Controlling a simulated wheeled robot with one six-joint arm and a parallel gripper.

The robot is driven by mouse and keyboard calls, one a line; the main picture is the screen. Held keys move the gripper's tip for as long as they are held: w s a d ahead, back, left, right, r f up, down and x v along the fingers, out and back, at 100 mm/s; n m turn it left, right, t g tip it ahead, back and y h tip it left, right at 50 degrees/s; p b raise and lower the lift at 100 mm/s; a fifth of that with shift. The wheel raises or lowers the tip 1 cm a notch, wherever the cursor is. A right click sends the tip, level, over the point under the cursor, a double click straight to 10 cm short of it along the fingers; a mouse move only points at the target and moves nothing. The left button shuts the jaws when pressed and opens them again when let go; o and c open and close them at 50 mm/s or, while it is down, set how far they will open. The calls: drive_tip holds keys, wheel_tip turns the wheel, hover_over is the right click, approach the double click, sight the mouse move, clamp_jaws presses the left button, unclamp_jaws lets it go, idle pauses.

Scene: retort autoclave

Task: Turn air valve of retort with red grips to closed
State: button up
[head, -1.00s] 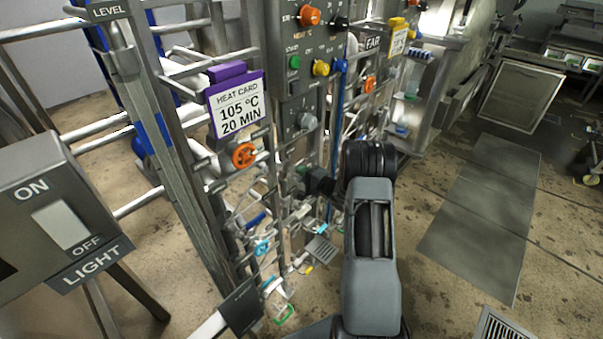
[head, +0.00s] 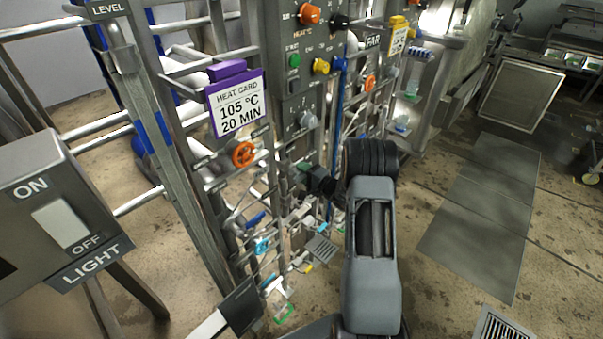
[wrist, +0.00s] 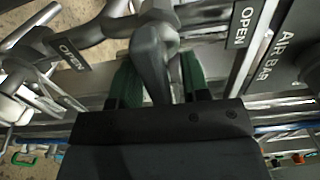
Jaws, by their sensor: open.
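In the wrist view a dark grey lever handle (wrist: 152,62) stands between the two green-padded fingers of my gripper (wrist: 158,75). The fingers are apart, one on each side of the handle; whether either touches it I cannot tell. A plate reading AIR BAR or similar (wrist: 277,60) is at the right, its end partly cut off. An OPEN label (wrist: 242,22) is beside it. In the head view my gripper (head: 304,172) is at the pipework below the grey control panel (head: 304,100), and the lever is mostly hidden there. I cannot make out red grips.
An orange handwheel (head: 243,153) and a purple heat card (head: 237,105) are left of my arm. A LIGHT switch box (head: 55,210) stands at the near left. A blue vertical pipe (head: 337,110) runs close behind my gripper. Open floor (head: 450,290) lies to the right.

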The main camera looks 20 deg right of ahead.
drive_tip(key=b+v, duration=0.2)
drive_tip(key=v, duration=1.1)
drive_tip(key=shift+s, duration=0.2)
